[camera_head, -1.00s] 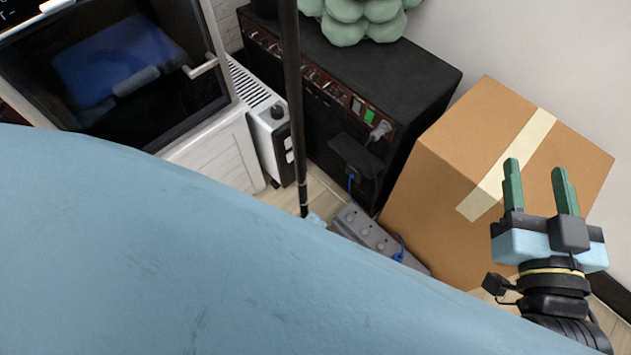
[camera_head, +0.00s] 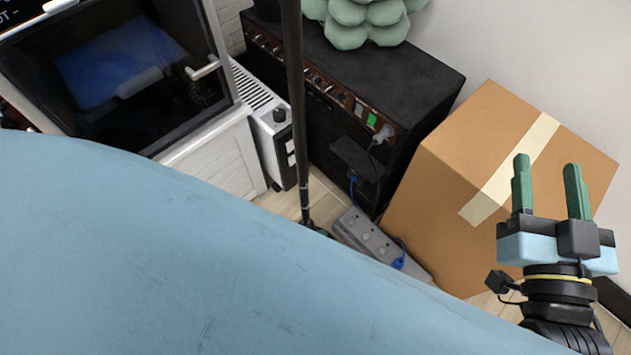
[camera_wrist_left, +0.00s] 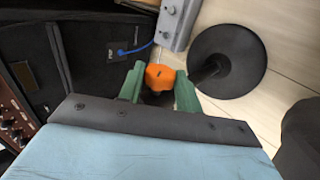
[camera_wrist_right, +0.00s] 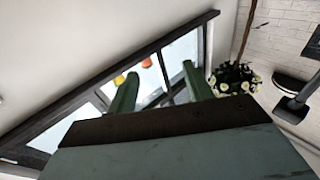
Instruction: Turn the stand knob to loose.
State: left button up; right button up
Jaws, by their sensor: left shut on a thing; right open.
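The stand is a thin dark pole (camera_head: 296,110) that rises through the head view; its lower end is hidden behind my own blue body. In the left wrist view its round black base (camera_wrist_left: 228,62) rests on the floor. The orange stand knob (camera_wrist_left: 159,76) sits between the green fingertips of my left gripper (camera_wrist_left: 160,88), which is shut on it. A small dark mark shows on the knob's face. My right gripper (camera_head: 549,185) is open and empty, raised in front of the cardboard box in the head view.
A black amplifier (camera_head: 400,75) stands behind the pole, with a white heater (camera_head: 272,135) to its left. A grey power strip (camera_head: 370,238) with a blue cable lies on the floor. The cardboard box (camera_head: 440,190) stands at the right.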

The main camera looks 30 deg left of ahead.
pick_arm(q)
jog(key=shift+s+f+t+b, duration=0.1)
jog(key=shift+f+t+b, duration=0.1)
jog(key=shift+t+b, duration=0.25)
pick_arm(e)
jog(key=shift+s+a+r+t+y, duration=0.15)
jog(key=shift+s+r+t, duration=0.1)
jog(key=shift+r+t, duration=0.5)
jog(key=shift+s+r+t+y, duration=0.25)
jog(key=shift+r+t, duration=0.2)
jog(key=shift+r, duration=0.5)
jog(key=shift+s+a+r+t+y, duration=0.1)
jog(key=shift+s+r+t, duration=0.2)
jog(key=shift+r+t, duration=0.45)
jog(key=shift+r, duration=0.1)
pick_arm(q)
jog(key=o, duration=1)
jog(key=shift+r, duration=0.1)
jog(key=shift+r, duration=0.1)
pick_arm(e)
jog(key=shift+w, duration=0.1)
